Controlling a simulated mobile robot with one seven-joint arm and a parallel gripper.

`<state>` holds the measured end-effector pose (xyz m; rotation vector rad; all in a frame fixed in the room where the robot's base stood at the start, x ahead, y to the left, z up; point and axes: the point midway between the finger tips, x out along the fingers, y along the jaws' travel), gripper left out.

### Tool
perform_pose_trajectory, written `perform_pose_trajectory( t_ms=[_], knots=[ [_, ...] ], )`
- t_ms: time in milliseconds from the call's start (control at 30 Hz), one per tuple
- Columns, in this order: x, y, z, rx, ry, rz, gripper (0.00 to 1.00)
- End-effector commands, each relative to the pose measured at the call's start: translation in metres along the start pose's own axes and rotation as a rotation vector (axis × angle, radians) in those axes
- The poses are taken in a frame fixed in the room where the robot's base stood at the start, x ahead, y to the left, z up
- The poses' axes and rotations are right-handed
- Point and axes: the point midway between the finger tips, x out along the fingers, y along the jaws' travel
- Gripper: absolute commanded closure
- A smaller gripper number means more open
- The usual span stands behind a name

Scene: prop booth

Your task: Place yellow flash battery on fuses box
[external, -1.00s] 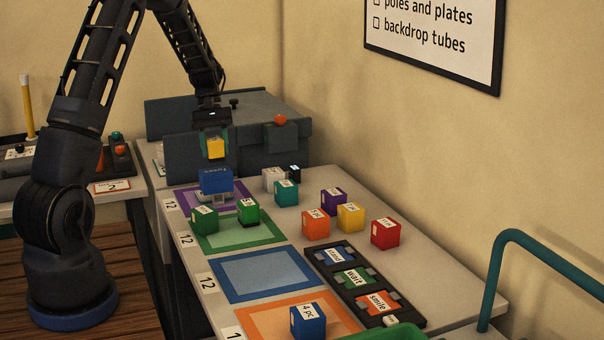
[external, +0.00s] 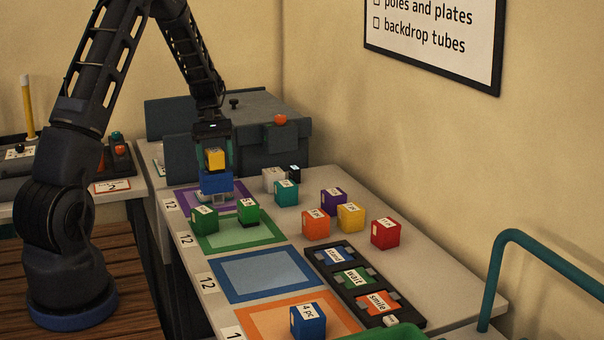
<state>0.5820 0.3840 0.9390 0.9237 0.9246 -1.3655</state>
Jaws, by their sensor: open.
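The yellow flash battery (external: 216,157) is a small yellow block. It sits on top of a blue box (external: 216,184), which I take to be the fuses box; its lettering is hard to read. The box stands above a grey and white item on the purple mat (external: 183,200). My gripper (external: 215,163) points down with its fingers open on either side of the yellow block. Whether a finger still touches the block cannot be told.
Two green blocks (external: 205,218) stand on the green mat (external: 238,241) close in front. Teal (external: 286,192), purple, orange, yellow and red blocks stand to the right. The blue mat (external: 262,275) is empty. A dark grey case (external: 255,140) stands behind my gripper.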

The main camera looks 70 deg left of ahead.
Motion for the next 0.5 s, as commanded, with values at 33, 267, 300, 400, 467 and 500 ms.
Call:
perform_pose_trajectory(
  t_ms=[33,267,300,400,467,500],
  knots=[
    [-0.001,0.0,0.0,0.0,0.0,0.0,0.35],
    [-0.022,0.001,0.001,0.001,0.002,0.002,0.35],
    [-0.029,0.001,0.001,0.001,0.003,0.002,0.35],
    [-0.049,0.001,0.0,0.001,0.003,0.002,0.35],
    [-0.061,0.0,0.001,0.001,0.004,0.002,0.35],
    [-0.069,0.0,0.001,0.001,0.003,0.001,0.35]
  ],
)
